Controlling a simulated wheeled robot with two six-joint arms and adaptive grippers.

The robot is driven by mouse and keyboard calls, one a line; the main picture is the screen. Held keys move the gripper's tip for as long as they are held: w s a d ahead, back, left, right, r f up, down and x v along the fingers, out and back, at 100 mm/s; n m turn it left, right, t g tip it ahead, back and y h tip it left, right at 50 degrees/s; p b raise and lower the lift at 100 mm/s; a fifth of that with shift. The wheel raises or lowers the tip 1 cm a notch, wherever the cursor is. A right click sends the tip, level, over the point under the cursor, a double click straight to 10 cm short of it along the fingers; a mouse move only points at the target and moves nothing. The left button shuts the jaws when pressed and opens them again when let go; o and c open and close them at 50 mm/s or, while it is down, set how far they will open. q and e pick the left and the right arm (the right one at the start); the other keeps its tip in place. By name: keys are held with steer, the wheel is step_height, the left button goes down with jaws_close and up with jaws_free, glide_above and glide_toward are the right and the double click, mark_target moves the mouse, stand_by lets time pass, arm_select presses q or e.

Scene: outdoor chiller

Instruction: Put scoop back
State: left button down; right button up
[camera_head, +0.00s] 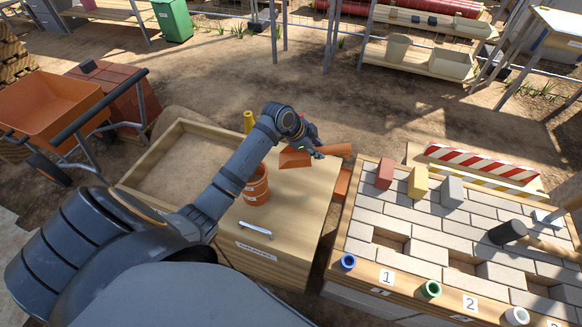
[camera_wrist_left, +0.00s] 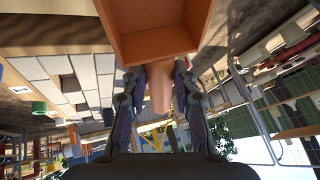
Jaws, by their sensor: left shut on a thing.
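The orange scoop (camera_head: 294,158) is in the grasp of my left gripper (camera_head: 312,144), over the far right part of the wooden cabinet top (camera_head: 293,205). In the left wrist view, the box-like scoop (camera_wrist_left: 155,42) fills the top. Its tan handle sits between the two fingers of the left gripper (camera_wrist_left: 160,92), which are shut on it. An orange bucket (camera_head: 258,190) stands on the cabinet top, partly hidden by my left arm. Whether the scoop touches the wood is unclear. My right gripper is not in view.
A sand-filled wooden box (camera_head: 180,165) adjoins the cabinet top at left. A yellow object (camera_head: 248,122) stands behind my arm. At right, a block-covered bench (camera_head: 405,225) carries coloured blocks, a black-headed mallet (camera_head: 508,232) and numbered cups. A gap separates cabinet and bench.

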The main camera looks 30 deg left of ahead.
arm_select(q)
steer(key=w+a+f+g+y+b, duration=0.1)
steer(key=w+a+f+y+b, duration=0.2)
steer(key=a+b, duration=0.55)
steer(key=shift+h, duration=0.6)
steer(key=f, duration=0.3)
steer(key=a+f, duration=0.1)
steer(key=f, duration=0.2)
steer(key=f+p, duration=0.1)
steer(key=f, duration=0.3)
steer(key=shift+s+a, duration=0.2)
steer(key=shift+s, duration=0.05)
steer(key=shift+f, duration=0.4)
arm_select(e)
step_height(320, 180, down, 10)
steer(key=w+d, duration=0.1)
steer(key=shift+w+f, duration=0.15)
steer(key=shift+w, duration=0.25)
arm_select(q)
steer(key=shift+f, duration=0.1)
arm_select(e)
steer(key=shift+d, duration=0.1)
arm_select(q)
steer(key=c, duration=1.1)
jaws_free()
steer(key=shift+o, duration=0.2)
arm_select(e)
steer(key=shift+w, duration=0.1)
